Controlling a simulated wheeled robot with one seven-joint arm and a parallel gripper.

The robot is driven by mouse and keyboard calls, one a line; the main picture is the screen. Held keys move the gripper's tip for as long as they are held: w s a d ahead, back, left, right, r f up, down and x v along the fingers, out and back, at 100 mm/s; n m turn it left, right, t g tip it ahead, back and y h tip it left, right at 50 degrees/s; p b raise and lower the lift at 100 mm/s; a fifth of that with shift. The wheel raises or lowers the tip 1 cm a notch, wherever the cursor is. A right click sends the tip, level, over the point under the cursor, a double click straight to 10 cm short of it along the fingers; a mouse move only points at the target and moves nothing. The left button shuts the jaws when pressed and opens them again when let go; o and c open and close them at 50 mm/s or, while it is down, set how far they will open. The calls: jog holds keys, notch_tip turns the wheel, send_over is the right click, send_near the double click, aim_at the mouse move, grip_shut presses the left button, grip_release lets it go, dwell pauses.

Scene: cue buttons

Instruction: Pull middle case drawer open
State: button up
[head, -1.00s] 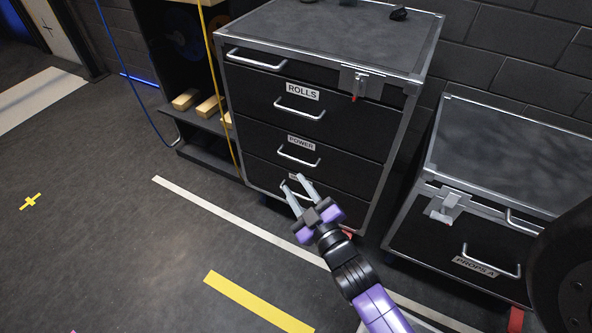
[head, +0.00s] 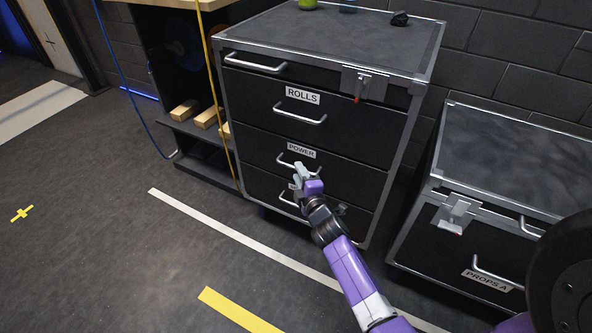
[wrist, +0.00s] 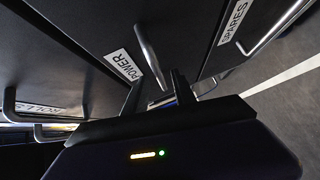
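The black rolling case (head: 330,38) has a drawer labelled POWER (head: 352,180) between the ROLLS drawer above and a lower drawer. The POWER drawer looks closed, its front level with its neighbours. Its silver bar handle (head: 282,160) is partly covered by my gripper (head: 300,171) in the head view. In the wrist view the handle (wrist: 150,52) runs down toward the space between my dark fingers (wrist: 160,92). The fingers look apart, at the handle's end; whether they touch it is hidden.
The ROLLS drawer handle (head: 299,117) is above, and the SPARES label (wrist: 234,22) shows in the wrist view. A lower case labelled PROPS A (head: 487,280) stands to the right. A yellow cable (head: 215,90) hangs at the left. The floor in front is open.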

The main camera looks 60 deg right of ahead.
jog(key=shift+b+x, duration=0.45)
jog(key=shift+x, duration=1.25)
grip_shut()
